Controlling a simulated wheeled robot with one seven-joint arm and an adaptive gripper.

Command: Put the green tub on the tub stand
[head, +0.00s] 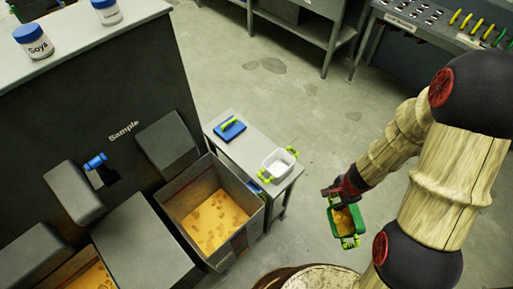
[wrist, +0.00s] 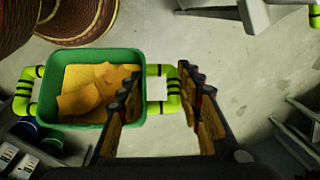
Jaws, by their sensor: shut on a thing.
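The green tub (head: 349,222) holds orange-yellow chunks and has yellow-green handles with black bands. My gripper (head: 343,190) is shut on one of its handles and holds the tub out over the floor, right of the low stand. In the wrist view the tub (wrist: 58,112) lies left of the fingers, and the gripped handle (wrist: 172,88) is between the fingers of my gripper (wrist: 160,84). A low grey stand (head: 243,148), seemingly the tub stand, is at mid-picture in the head view, apart from the tub.
An open grey bin (head: 240,238) with orange material adjoins the stand. Grey machine housings are left. The floor between stand and gripper is clear.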

